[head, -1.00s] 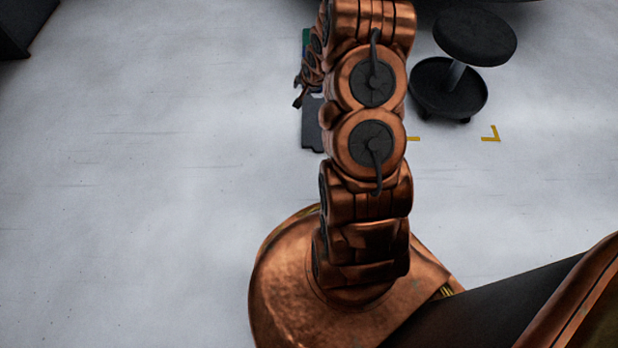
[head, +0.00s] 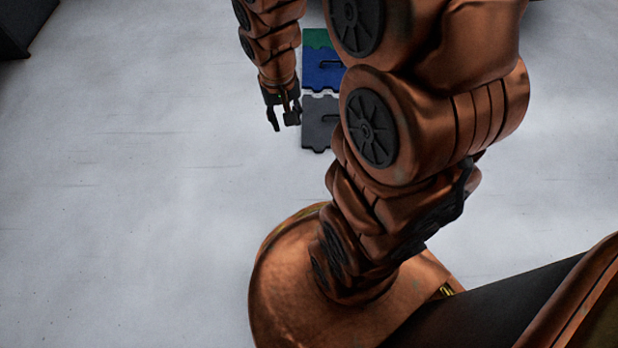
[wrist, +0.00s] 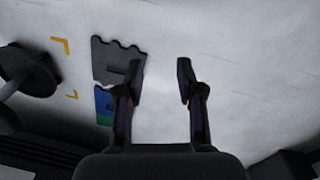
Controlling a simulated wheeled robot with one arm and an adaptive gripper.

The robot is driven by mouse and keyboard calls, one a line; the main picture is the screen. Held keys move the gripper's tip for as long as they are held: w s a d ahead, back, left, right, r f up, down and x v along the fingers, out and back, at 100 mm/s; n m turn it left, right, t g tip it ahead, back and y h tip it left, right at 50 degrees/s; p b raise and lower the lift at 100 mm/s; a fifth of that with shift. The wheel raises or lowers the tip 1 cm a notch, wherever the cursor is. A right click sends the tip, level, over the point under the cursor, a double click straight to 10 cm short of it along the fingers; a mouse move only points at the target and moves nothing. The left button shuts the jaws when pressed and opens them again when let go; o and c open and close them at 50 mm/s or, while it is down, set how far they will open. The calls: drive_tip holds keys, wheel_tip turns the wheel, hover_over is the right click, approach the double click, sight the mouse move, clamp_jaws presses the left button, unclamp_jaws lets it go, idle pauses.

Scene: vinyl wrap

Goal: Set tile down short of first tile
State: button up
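My gripper (head: 283,117) is open and empty, just left of the dark grey tile (head: 312,132) in the head view. The grey tile lies flat on the floor, with a raised handle on top; my arm hides its right side. Beyond it lies a blue tile (head: 318,72), also with a handle, then a green part (head: 316,38). A thin pale line separates grey from blue. In the wrist view my gripper (wrist: 160,78) has its fingers apart over bare floor, one finger overlapping the grey tile (wrist: 105,55) and the blue tile (wrist: 103,102).
A black stool (wrist: 28,70) stands left in the wrist view, near yellow floor marks (wrist: 62,46). A dark box (head: 25,25) is at the head view's top left corner. The pale floor (head: 130,180) on the left is clear.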

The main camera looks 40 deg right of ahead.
drive_tip(key=s+a+r+n+g, duration=0.1)
drive_tip(key=s+a+r+n, duration=0.1)
drive_tip(key=s, duration=0.7)
drive_tip(key=s+a+r+n+g, duration=0.2)
drive_tip(key=s+a+r, duration=0.2)
drive_tip(key=s, duration=0.5)
drive_tip(key=shift+s+a+r+y, duration=0.3)
drive_tip(key=shift+a+r, duration=0.1)
drive_tip(key=shift+a, duration=0.5)
